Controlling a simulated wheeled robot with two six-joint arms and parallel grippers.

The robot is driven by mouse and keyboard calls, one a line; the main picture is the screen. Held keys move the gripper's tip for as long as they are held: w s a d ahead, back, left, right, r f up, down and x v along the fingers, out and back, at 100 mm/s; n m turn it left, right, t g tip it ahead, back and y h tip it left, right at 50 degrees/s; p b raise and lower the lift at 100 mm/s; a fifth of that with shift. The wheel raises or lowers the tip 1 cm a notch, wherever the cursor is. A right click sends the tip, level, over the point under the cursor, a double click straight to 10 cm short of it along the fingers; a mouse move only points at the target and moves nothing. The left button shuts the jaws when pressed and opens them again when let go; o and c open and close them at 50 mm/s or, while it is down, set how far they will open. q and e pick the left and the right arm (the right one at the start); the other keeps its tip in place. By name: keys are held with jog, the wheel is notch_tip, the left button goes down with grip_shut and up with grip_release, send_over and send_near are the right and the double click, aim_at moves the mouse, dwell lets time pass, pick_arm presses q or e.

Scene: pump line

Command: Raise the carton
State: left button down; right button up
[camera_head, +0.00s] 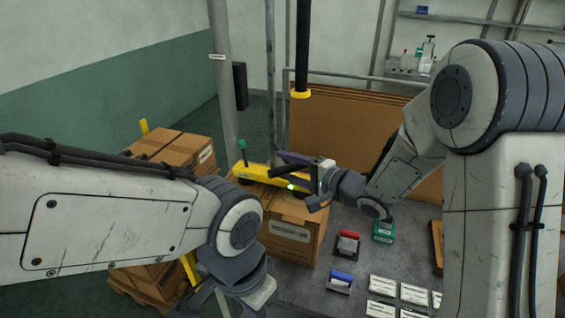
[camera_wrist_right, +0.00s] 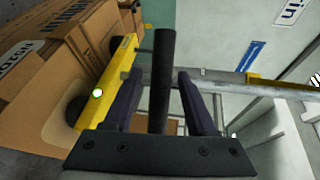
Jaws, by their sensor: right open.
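A brown carton (camera_head: 290,235) with a white label stands on the grey table. On its top sits a yellow lifter bar (camera_head: 258,174) with dark suction cups, a teal-knobbed lever (camera_head: 242,147) and a green light. The bar also shows in the right wrist view (camera_wrist_right: 107,82), its cups against the carton (camera_wrist_right: 45,110). My right gripper (camera_head: 294,180) is open beside the bar. In the right wrist view, its fingers (camera_wrist_right: 157,85) stand on both sides of the lifter's black handle (camera_wrist_right: 164,65), with gaps. My left wrist is at lower centre; its fingers do not show clearly.
More cartons (camera_head: 174,150) are stacked on a pallet at left. A black hanging tube (camera_head: 302,50) with a yellow end is above. Red-handled (camera_head: 347,243) and blue-handled (camera_head: 340,281) tools, a green box (camera_head: 383,231) and white cards (camera_head: 398,292) lie right of the carton.

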jog(key=shift+x, duration=0.95)
grip_shut()
jog(key=shift+f, duration=0.1)
dwell(0.7)
